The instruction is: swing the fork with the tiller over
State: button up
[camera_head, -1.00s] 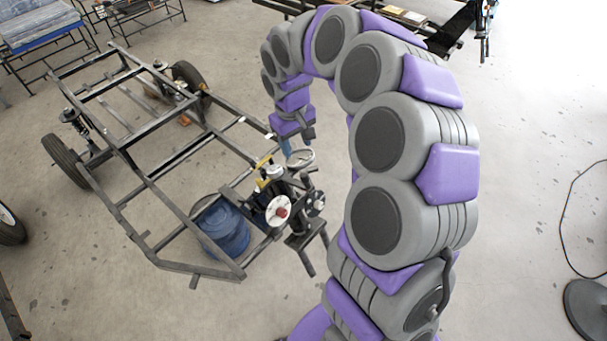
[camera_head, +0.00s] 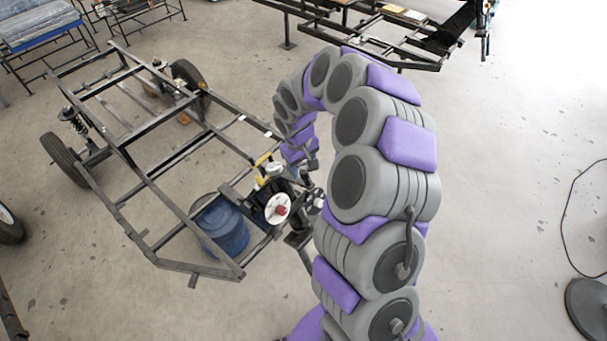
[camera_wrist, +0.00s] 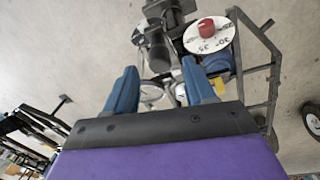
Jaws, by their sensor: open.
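The hub assembly (camera_head: 290,190) with its dark upright parts stands at the right corner of the chassis frame. A white dial (camera_head: 278,208) with a red centre faces the head camera; in the wrist view the dial (camera_wrist: 222,42) shows angle marks. Black cylindrical parts (camera_wrist: 158,52) lie just beyond my fingertips in the wrist view. I cannot tell for sure which part is the fork or the tiller. My gripper (camera_wrist: 157,66) is open, its two blue fingers apart with nothing clearly held. In the head view the arm's end is above the assembly, fingers largely hidden.
The dark chassis frame (camera_head: 152,181) spreads to the left, with wheels at its far end. A blue drum (camera_head: 224,232) stands beneath its near corner. Another frame (camera_head: 385,45) stands at the back. A round base with a cable (camera_head: 590,305) is at right. The floor between is clear.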

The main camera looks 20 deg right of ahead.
aim_at(303, 172)
jog(key=shift+d+f, duration=0.2)
jog(key=shift+f, duration=1.9)
grip_shut()
